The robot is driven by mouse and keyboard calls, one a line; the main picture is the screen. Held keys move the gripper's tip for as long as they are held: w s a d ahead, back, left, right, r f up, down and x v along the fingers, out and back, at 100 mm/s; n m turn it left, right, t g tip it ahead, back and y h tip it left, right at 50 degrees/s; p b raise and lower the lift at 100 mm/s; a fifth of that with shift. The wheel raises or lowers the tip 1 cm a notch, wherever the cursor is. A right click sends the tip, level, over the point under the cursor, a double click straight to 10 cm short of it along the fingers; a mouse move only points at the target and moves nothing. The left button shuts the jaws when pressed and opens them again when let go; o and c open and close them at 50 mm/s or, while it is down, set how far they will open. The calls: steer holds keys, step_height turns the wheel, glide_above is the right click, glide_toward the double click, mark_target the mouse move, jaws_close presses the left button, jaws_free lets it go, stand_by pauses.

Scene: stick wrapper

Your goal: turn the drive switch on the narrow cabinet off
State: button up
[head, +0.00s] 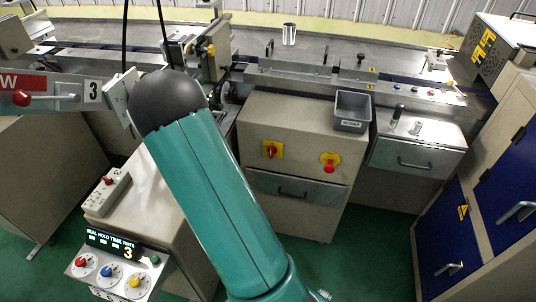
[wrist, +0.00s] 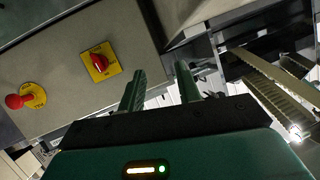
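A beige cabinet (head: 300,118) stands in the middle of the head view. On its front a red rotary switch (head: 271,150) sits on a square yellow plate, its handle roughly upright. In the wrist view the red switch (wrist: 99,62) is left of and beyond the fingers. No label tells whether this is the drive switch or the narrow cabinet. My gripper (wrist: 160,88) has its two fingers apart with nothing between them, and does not touch the switch. In the head view my gripper cannot be made out; my arm crosses the left-centre.
A red mushroom button (head: 329,167) on a yellow disc is right of the switch. A drawer handle (head: 292,192) juts out below. A control box (head: 112,268) with coloured knobs is at lower left. Green floor is clear in front.

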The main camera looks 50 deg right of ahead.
mark_target(271, 153)
steer(key=s+d+f+g+h, duration=0.1)
steer(key=s+d+f+h, duration=0.5)
steer(key=s, duration=0.5)
steer(key=x, duration=0.9)
steer(key=f+x, duration=0.1)
steer(key=x, duration=0.4)
steer(key=shift+w+d, duration=0.1)
steer(key=shift+w, duration=0.05)
jaws_close()
